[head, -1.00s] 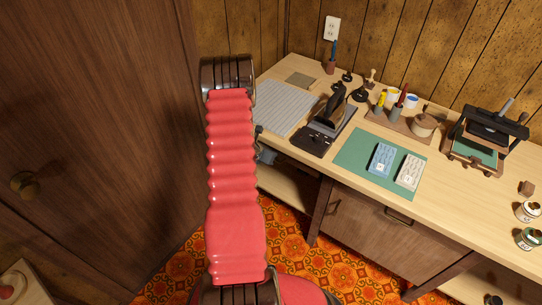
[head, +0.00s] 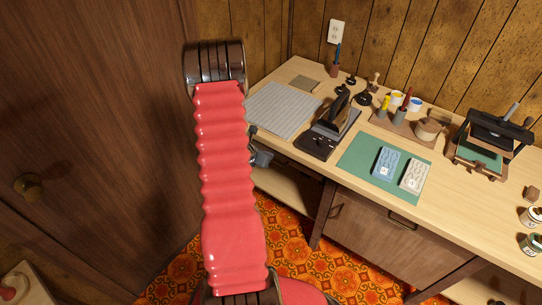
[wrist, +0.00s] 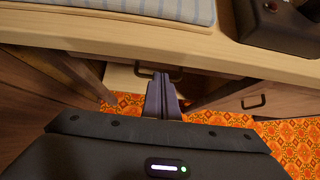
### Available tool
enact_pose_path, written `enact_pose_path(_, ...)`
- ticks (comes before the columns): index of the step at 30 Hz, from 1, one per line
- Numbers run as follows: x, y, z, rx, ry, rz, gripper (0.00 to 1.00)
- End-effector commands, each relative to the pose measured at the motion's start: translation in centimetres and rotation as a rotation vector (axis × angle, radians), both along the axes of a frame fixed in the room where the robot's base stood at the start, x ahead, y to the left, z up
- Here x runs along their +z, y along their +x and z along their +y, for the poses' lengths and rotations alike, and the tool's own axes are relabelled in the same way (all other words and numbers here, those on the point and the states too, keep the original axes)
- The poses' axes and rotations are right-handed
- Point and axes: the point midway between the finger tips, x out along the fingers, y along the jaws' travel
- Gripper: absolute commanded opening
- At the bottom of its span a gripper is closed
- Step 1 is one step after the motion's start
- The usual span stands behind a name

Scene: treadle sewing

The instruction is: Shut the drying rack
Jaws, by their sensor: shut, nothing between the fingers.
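No part is clearly recognisable as a drying rack. A pale panel (head: 288,190) shows under the left part of the worktop, and may be a pulled-out rack or a shelf. In the wrist view a pale panel (wrist: 125,80) with a dark bar handle (wrist: 176,75) lies below the worktop edge, partly hidden by my fingers. My gripper (wrist: 160,76) is shut and empty, with its fingertips in front of this panel and handle in the picture. I cannot tell whether they touch. In the head view my gripper (head: 260,158) is partly hidden behind my red arm.
The worktop (head: 460,205) holds a striped pad (head: 283,108), an iron-like tool (head: 340,105), a green mat (head: 355,165) and a small press (head: 485,145). A closed cabinet (head: 375,235) stands below right. A tall wooden door (head: 90,130) is at left. Patterned floor (head: 280,250) shows between.

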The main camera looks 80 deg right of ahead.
Motion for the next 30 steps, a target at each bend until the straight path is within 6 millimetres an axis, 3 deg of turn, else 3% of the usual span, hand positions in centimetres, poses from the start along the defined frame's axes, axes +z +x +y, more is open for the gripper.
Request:
enact_pose_path(9,1.6,0.6,1.8,0.001,0.002,-0.001,0.00)
enact_pose_path(30,1.7,0.7,1.8,0.003,0.003,-0.001,0.00)
